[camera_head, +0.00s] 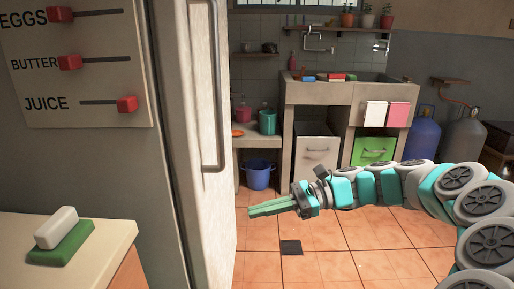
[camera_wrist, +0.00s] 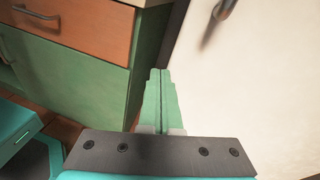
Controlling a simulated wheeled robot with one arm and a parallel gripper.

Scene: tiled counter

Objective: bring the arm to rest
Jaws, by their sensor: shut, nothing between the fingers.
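My gripper (camera_head: 268,208) reaches out to the left over the tiled floor in the head view, at the end of my teal and grey arm. Its green fingers lie together with nothing between them. In the wrist view, the shut fingers (camera_wrist: 160,85) point up the picture, in front of a green cabinet side and a pale fridge door. The gripper looks clear of both, though the exact gap cannot be told.
The fridge (camera_head: 195,130) with a long handle stands at left, beside a counter (camera_head: 100,232) bearing a white block (camera_head: 56,227) on a green one (camera_head: 62,246). A sink counter (camera_head: 330,95), blue bucket (camera_head: 258,173) and gas cylinders (camera_head: 423,135) stand behind. Tiled floor lies open between.

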